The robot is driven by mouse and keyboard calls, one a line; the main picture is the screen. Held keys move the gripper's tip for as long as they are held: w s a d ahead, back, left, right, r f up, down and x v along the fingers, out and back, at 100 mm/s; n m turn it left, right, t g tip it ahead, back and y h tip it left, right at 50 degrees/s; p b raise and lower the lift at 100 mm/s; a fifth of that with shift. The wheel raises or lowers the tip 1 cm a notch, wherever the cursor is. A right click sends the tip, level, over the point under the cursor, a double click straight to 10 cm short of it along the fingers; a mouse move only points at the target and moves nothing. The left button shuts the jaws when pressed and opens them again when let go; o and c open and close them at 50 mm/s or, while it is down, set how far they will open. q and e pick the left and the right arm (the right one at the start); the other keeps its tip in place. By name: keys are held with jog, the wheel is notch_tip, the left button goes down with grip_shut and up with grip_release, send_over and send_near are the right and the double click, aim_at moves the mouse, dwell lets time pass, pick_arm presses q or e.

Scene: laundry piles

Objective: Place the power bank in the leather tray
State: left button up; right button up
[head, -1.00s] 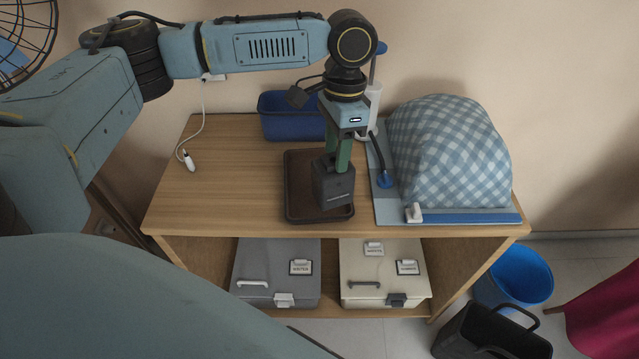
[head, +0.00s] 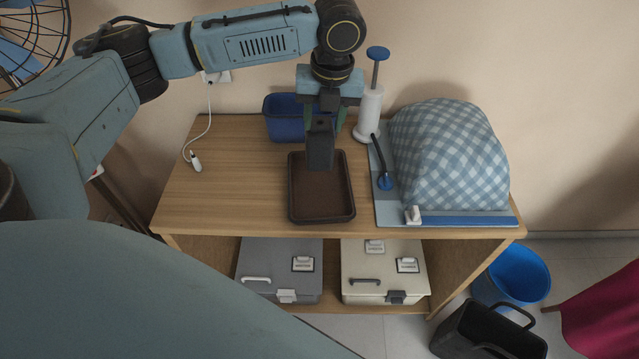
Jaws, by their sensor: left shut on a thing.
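The power bank (head: 320,146) is a dark grey block, held upright in my left gripper (head: 325,122). The gripper points down, with its green fingers partly hidden behind the block. The leather tray (head: 321,200) is a dark brown, shallow rectangular tray on the wooden table, and its inside looks empty. The power bank overlaps the tray's back edge in the head view; it appears to hang above it, but the exact height is hard to tell. My right gripper is not in view.
A blue bin (head: 283,122) stands behind the tray. A white pump bottle (head: 370,112) and a blue checked cloth heap (head: 448,155) on a board are to the right. A white cable end (head: 196,163) lies at left. The tabletop (head: 235,190) left of the tray is clear.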

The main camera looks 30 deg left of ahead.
aim_at(323, 155)
pick_arm(q)
notch_tip(323, 155, down, 10)
jog(key=shift+r+b, duration=0.1)
jog(key=shift+b, duration=0.6)
jog(key=o, duration=1.2)
jog(key=r, duration=0.4)
jog(key=d+r+p, duration=0.1)
jog(key=r, duration=0.7)
jog(key=shift+s+d+p, duration=0.25)
jog(key=shift+d+p, duration=0.05)
jog(key=shift+p, duration=0.1)
jog(key=shift+f, duration=0.1)
